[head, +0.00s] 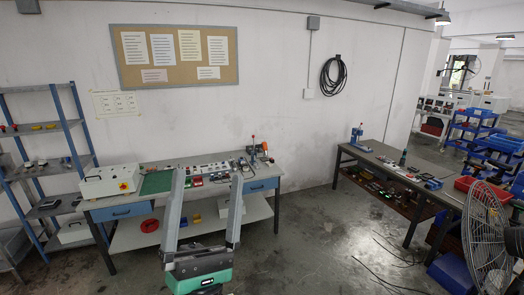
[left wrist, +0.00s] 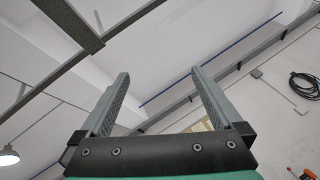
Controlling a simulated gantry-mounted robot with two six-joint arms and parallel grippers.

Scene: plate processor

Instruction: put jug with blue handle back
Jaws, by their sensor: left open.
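My left gripper (head: 208,178) is raised in the lower middle of the head view, its two long grey fingers pointing up and wide apart. It is open, with nothing between the fingers. In the left wrist view the same gripper (left wrist: 158,74) points toward the ceiling and upper wall, also empty. I cannot make out a jug with a blue handle in either view. My right gripper is not in view.
A grey workbench (head: 125,243) stands behind the gripper, holding a white box (head: 110,181) and small items. Blue-framed shelves (head: 58,126) are at left. A second bench (head: 385,152) and a fan (head: 487,235) are at right. Open floor lies between, with cables (head: 390,265).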

